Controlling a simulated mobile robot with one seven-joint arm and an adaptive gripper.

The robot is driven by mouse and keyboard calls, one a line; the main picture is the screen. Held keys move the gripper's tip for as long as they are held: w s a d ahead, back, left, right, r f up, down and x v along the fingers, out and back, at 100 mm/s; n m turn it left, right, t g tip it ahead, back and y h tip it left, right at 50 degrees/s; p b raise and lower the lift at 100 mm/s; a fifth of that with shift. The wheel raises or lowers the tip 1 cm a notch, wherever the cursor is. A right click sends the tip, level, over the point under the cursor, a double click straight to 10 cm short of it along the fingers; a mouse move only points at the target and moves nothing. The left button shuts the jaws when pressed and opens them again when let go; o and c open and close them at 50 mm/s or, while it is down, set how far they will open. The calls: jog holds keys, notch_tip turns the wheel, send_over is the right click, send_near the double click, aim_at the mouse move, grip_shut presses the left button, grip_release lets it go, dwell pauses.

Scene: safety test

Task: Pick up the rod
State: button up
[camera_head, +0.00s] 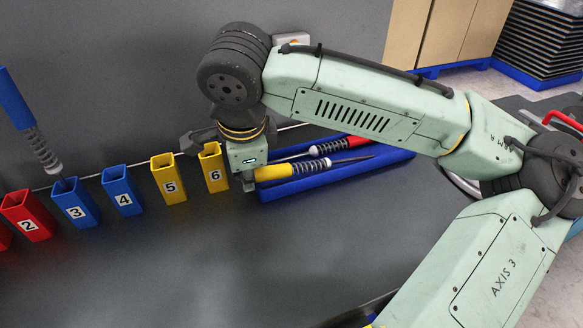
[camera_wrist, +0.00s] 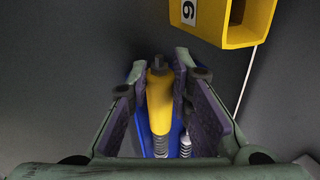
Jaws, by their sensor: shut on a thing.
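A yellow-handled rod (camera_head: 274,173) with a grey spring and dark shaft lies across the blue tray (camera_head: 292,188). I cannot tell whether it rests on the tray or is slightly raised. My gripper (camera_head: 249,182) is at the left end of the tray, its fingers around the yellow handle. In the wrist view my gripper (camera_wrist: 164,72) has its pads on both sides of the yellow-handled rod (camera_wrist: 159,100), shut on it near its end. A red-handled rod (camera_head: 340,145) lies behind it in the tray.
Yellow holder 6 (camera_head: 214,170) stands close left of my gripper, with yellow holder 5 (camera_head: 169,180), blue holder 4 (camera_head: 122,192), blue holder 3 (camera_head: 76,205) and red holder 2 (camera_head: 28,218) further left. A blue-handled rod (camera_head: 14,99) stands above holder 3. The front table is clear.

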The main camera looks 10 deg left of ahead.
grip_shut()
jog(key=shift+r, duration=0.55)
notch_tip(320, 180, up, 2)
jog(key=shift+r, duration=0.25)
jog(key=s+d+r+b, duration=0.1)
jog(key=s+d+b, duration=0.1)
jog(key=s, duration=1.3)
jog(key=shift+s+d+r, duration=0.2)
jog(key=shift+s+d, duration=0.2)
